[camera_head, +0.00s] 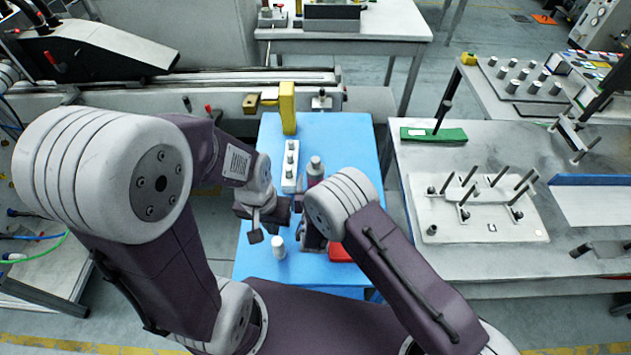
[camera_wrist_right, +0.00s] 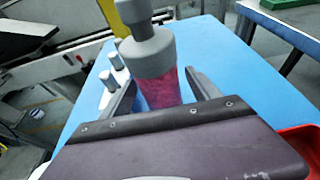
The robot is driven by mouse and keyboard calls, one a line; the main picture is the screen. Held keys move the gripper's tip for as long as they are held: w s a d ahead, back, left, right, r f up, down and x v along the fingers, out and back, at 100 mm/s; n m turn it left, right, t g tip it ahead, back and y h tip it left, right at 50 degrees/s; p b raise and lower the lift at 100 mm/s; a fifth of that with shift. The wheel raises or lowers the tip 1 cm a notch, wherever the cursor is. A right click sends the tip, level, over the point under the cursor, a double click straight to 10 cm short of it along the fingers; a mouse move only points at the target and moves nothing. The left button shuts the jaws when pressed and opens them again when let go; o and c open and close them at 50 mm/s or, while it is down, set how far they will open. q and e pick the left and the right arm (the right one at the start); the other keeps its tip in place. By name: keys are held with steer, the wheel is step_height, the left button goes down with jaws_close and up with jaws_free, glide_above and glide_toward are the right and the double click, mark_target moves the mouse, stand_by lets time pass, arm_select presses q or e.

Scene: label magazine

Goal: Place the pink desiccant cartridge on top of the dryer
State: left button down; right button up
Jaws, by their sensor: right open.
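The pink desiccant cartridge (camera_head: 315,174) stands upright on the blue table with a grey cap on top. In the right wrist view the cartridge (camera_wrist_right: 158,88) is between the two fingers of my open right gripper (camera_wrist_right: 165,95), which are apart from each other. In the head view my right gripper (camera_head: 312,228) is mostly hidden by its own wrist. My left gripper (camera_head: 268,222) hangs over the table, left of the right one; its jaw opening is unclear. I cannot tell which thing is the dryer.
On the blue table (camera_head: 345,135) stand a white block with grey knobs (camera_head: 290,178), a yellow upright piece (camera_head: 288,108), a small white bottle (camera_head: 278,247) and a red tray (camera_head: 341,252). The table's far right part is clear. A grey workbench (camera_head: 400,155) stands to the right.

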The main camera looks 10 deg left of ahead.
arm_select(q)
steer(key=shift+f+b, duration=0.4)
steer(key=shift+b, duration=0.25)
arm_select(e)
steer(key=v, duration=0.7)
steer(key=shift+s+r, duration=0.2)
steer(key=shift+s, duration=0.05)
steer(key=shift+d, duration=0.1)
steer(key=shift+w, duration=0.1)
